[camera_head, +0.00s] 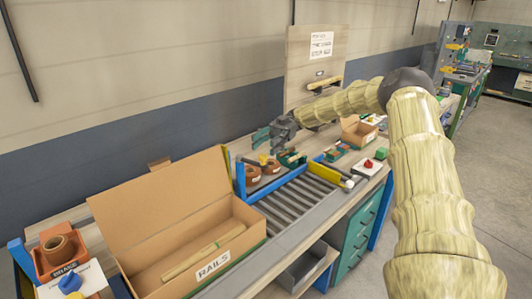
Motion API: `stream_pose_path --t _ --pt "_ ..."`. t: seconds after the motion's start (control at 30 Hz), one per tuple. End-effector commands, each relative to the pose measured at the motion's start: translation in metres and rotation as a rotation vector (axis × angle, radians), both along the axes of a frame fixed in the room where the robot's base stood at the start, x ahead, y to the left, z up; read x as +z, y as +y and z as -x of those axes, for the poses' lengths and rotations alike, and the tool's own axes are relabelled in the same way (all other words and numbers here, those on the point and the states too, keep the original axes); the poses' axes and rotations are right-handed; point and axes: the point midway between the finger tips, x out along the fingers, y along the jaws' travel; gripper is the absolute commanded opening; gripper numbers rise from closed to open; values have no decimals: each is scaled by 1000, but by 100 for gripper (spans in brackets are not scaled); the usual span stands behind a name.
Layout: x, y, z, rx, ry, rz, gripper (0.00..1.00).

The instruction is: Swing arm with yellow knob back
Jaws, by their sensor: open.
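My gripper (270,137), dark with a greenish finger, is above the far side of the bench, near the backboard. It is open and I see nothing held in it. Below it on the bench, a small yellow spot (263,160) shows beside the brown turned pieces; it is too small to tell whether it is a knob. I cannot tell for certain which is the knobbed arm.
An open cardboard box marked RAILS (212,264) holds a wooden rail at the front. An orange holder (62,255) and a blue knob (69,282) are at the left. A red knob (368,163) sits on a white plate at the right. Floor right of the bench is clear.

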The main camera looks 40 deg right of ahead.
Motion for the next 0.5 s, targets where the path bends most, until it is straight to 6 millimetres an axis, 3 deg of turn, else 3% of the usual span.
stream_pose_path --t 0.2,0.5 --pt "36 0 0 1 -3 -1 49" --pt "57 -1 0 0 -1 -1 49"
